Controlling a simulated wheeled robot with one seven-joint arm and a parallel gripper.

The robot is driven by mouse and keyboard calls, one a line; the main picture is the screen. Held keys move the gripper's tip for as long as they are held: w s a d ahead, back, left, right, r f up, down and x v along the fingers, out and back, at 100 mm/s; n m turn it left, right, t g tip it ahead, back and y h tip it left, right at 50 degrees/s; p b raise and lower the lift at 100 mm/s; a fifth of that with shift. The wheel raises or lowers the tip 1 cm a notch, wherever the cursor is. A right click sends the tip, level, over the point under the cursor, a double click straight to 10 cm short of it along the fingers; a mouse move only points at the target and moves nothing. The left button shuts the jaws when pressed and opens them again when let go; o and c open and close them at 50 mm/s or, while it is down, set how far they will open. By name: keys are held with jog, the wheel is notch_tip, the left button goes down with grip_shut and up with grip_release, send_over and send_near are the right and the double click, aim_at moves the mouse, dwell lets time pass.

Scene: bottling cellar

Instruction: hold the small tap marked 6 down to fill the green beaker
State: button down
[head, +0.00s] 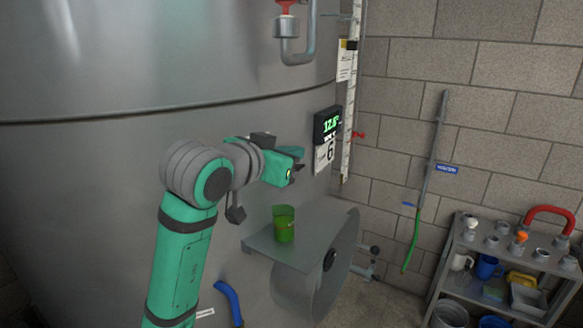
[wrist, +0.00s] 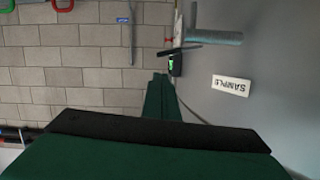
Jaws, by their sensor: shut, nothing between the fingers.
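The green beaker (head: 284,224) stands upright on a grey shelf (head: 262,243) at the tank's side, below my gripper. I cannot tell how much is in it. My gripper (head: 298,168) is shut and empty, beside the tank and just left of the white label marked 6 (head: 322,156). In the wrist view its dark green fingers (wrist: 163,82) are together. The small tap is not clearly visible in the head view, where my gripper covers that spot. A dark bar by a grey-teal fitting (wrist: 217,37) shows in the wrist view; I cannot tell if it is the tap.
A display with green digits (head: 327,123) is above the label. The steel tank (head: 90,170) fills the left. A SAMPLE plate (wrist: 231,86) shows upside down in the wrist view. A cluttered rack (head: 497,262) stands right; a round metal hatch (head: 300,290) is below the shelf.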

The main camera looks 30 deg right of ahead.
jog(key=v, duration=1)
jog(key=shift+f, duration=0.2)
jog(key=shift+s, duration=0.1)
